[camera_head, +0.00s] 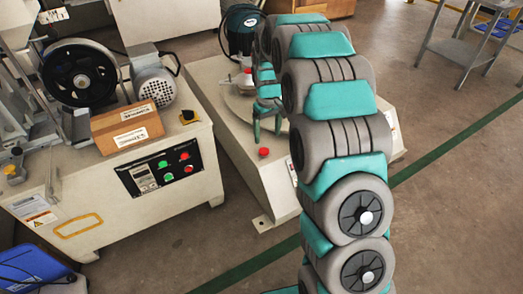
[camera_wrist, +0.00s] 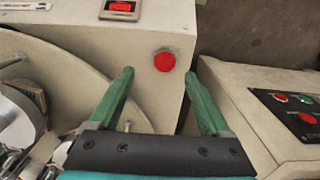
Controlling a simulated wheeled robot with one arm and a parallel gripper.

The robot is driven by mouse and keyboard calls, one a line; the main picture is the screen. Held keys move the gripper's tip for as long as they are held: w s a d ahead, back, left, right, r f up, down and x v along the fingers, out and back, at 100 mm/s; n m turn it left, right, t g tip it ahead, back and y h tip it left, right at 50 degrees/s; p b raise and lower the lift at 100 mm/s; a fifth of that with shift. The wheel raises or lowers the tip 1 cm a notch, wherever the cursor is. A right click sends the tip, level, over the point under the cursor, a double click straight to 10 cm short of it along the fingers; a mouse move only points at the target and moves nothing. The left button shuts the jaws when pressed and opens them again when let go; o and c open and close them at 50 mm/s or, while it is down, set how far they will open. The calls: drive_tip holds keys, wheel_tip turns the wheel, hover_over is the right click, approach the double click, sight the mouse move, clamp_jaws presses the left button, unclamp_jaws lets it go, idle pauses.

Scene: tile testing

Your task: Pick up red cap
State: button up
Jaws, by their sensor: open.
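A small round red cap (camera_head: 263,152) sits on the near corner of the pale machine in the middle of the head view. In the wrist view the red cap (camera_wrist: 164,62) shows just beyond the fingertips, roughly centred between them. My gripper (camera_head: 267,133) hangs over the machine's round recess, near the cap. In the wrist view my gripper (camera_wrist: 159,75) has its two green fingers spread apart, with nothing between them. I cannot tell the exact height of the fingertips above the cap.
A round plate (camera_wrist: 75,85) with metal fittings lies left of the fingers. Another machine with a black button panel (camera_head: 160,168) and a cardboard box (camera_head: 127,127) stands at left. A metal table (camera_head: 465,45) is far right. The floor (camera_head: 455,190) at right is clear.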

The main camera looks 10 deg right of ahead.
sight(264, 151)
drive_tip(key=f, duration=0.5)
drive_tip(key=a+f, duration=0.1)
drive_tip(key=f, duration=0.1)
drive_tip(key=shift+w+f, duration=0.15)
drive_tip(key=shift+f, duration=0.05)
drive_tip(key=shift+r, duration=0.1)
clamp_jaws()
idle(0.4)
